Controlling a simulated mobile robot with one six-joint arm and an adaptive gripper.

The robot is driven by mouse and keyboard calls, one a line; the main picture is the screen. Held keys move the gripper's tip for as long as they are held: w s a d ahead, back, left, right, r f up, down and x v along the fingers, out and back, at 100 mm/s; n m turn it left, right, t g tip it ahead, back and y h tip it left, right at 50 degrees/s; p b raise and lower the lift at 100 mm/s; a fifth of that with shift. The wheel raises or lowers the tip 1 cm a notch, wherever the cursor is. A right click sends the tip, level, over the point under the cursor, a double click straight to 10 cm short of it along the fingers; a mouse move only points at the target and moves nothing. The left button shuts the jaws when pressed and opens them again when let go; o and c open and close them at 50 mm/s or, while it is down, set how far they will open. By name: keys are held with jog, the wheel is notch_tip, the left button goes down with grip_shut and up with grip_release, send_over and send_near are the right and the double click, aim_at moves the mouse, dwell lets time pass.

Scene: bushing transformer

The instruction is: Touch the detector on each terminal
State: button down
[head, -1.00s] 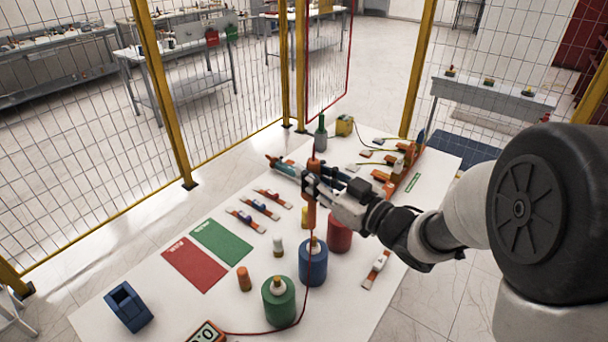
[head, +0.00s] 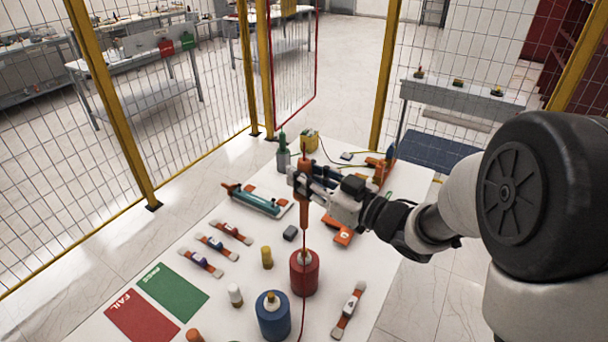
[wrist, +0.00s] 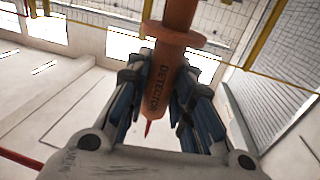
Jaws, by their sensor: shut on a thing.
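My gripper (head: 303,184) is shut on the orange detector (head: 304,212), which hangs nearly upright. The wrist view shows the fingers around the detector's body (wrist: 172,52), with its lettering and thin red tip visible. In the head view the detector's lower end is just above the red cylinder (head: 304,278), in line with its top; I cannot tell whether they touch. The blue cylinder (head: 273,320) stands nearer, with a gold terminal (head: 271,298) on top. The red cylinder's top terminal is partly covered by the detector's line.
A red cable runs down past the red cylinder. Small yellow (head: 267,257) and white (head: 235,294) pieces stand to the left. Red (head: 142,318) and green (head: 172,292) mats lie at the left. A teal tool (head: 255,199) lies behind. Yellow-framed mesh fencing surrounds the table.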

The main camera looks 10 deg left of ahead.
aim_at(305, 201)
jog(key=shift+f, duration=0.1)
jog(key=shift+w+f+b, duration=0.1)
jog(key=shift+f+b, duration=1.8)
jog(key=shift+f, duration=0.25)
jog(key=shift+f+b, duration=0.3)
jog(key=shift+f, duration=0.05)
jog(key=shift+f+b, duration=0.6)
jog(key=shift+f, duration=0.15)
jog(key=shift+f+b, duration=0.4)
jog(key=shift+r, duration=0.1)
dwell(0.7)
jog(key=shift+r+p, duration=3.85)
jog(key=shift+r, duration=1.15)
jog(key=shift+f, duration=0.1)
